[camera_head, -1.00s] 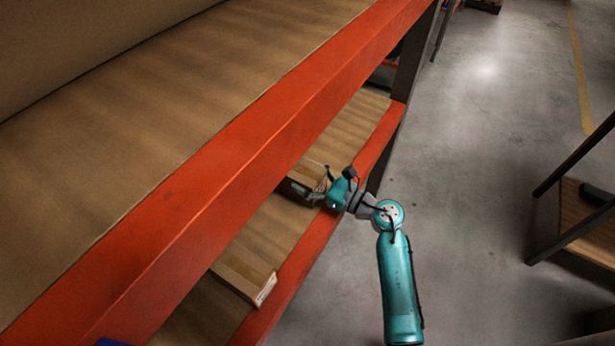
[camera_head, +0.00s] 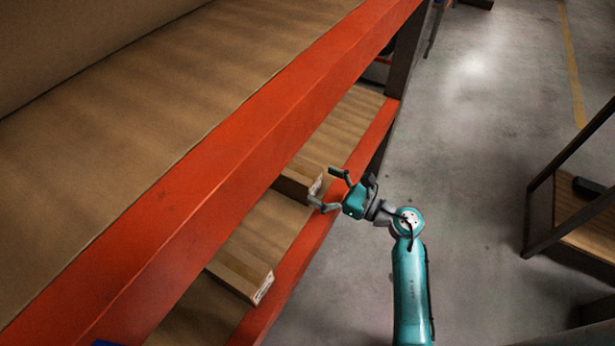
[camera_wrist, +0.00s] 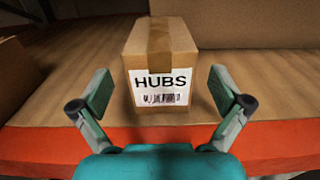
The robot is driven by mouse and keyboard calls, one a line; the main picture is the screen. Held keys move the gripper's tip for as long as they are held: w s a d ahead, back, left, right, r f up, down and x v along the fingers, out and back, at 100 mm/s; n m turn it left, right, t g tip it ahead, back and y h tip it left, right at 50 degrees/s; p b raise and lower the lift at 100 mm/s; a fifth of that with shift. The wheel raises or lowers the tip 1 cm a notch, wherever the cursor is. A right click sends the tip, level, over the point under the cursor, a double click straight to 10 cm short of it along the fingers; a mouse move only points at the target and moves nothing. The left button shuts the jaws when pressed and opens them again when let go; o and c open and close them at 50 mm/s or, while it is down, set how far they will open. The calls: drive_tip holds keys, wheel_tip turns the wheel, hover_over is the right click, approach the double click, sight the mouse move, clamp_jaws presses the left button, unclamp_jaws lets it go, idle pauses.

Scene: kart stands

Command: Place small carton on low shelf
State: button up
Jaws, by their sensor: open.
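The small carton (camera_wrist: 158,62) is brown with tape over its top and a white label reading HUBS above a barcode. It rests upright on the low shelf (camera_wrist: 75,62), a brown board with an orange front beam. In the head view the carton (camera_head: 292,186) is partly hidden under the upper beam. My gripper (camera_head: 324,188) is open and empty at the shelf's front edge. In the wrist view its fingers (camera_wrist: 160,88) stand apart to either side of the carton's front, with gaps; neither touches it.
Another flat carton (camera_head: 243,269) lies nearer on the same low shelf. The upper shelf's orange beam (camera_head: 215,172) overhangs the low shelf. A large brown box (camera_wrist: 255,22) stands behind the carton. Concrete floor (camera_head: 465,160) is clear to the right, before a dark-framed stand (camera_head: 545,210).

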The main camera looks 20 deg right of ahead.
drive_tip(key=v, duration=0.6)
drive_tip(key=shift+s, duration=0.15)
drive_tip(key=s+a+r+m+t+h, duration=0.25)
drive_tip(key=s+a+m, duration=0.25)
drive_tip(key=s+m, duration=0.3)
drive_tip(key=s+a+r+m+t+h, duration=0.1)
drive_tip(key=s+a+r+m+t, duration=0.1)
drive_tip(key=s+a+m+t, duration=0.5)
drive_tip(key=s+d+f+m+g+h, duration=0.1)
drive_tip(key=s+d+m+g+h, duration=0.1)
drive_tip(key=s+m, duration=0.8)
drive_tip(key=s+d+f+m+g+h, duration=0.1)
drive_tip(key=s+m+g+h, duration=0.4)
drive_tip(key=m, duration=1.3)
drive_tip(key=s+f+g, duration=0.1)
drive_tip(key=s+g, duration=0.1)
drive_tip(key=s, duration=0.2)
drive_tip(key=shift+s+d, duration=0.4)
drive_tip(key=shift+f, duration=0.1)
